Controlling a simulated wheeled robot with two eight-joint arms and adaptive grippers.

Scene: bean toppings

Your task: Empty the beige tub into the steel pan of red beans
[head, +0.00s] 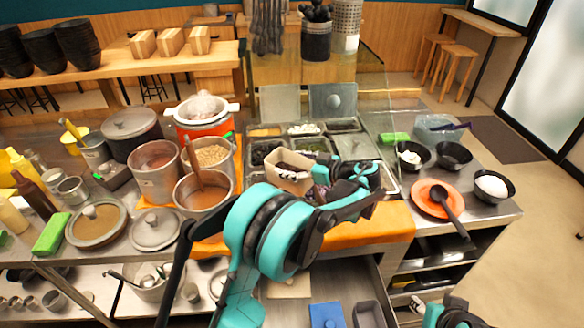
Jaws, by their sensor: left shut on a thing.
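The beige tub (289,183) is upright at the front of the steel topping pans, with dark contents inside. My left gripper (322,188) is at its right side, shut on it; the arm hides part of the contact. I cannot tell which holds red beans. My right arm (450,315) shows only at the bottom right edge; its gripper is not visible.
Several pots stand left of the tub, including a brown-filled pot (203,199) with a ladle. An orange cloth (375,222) lies along the counter front. Black bowls (455,156) and an orange plate (425,203) with a black spoon stand at the right.

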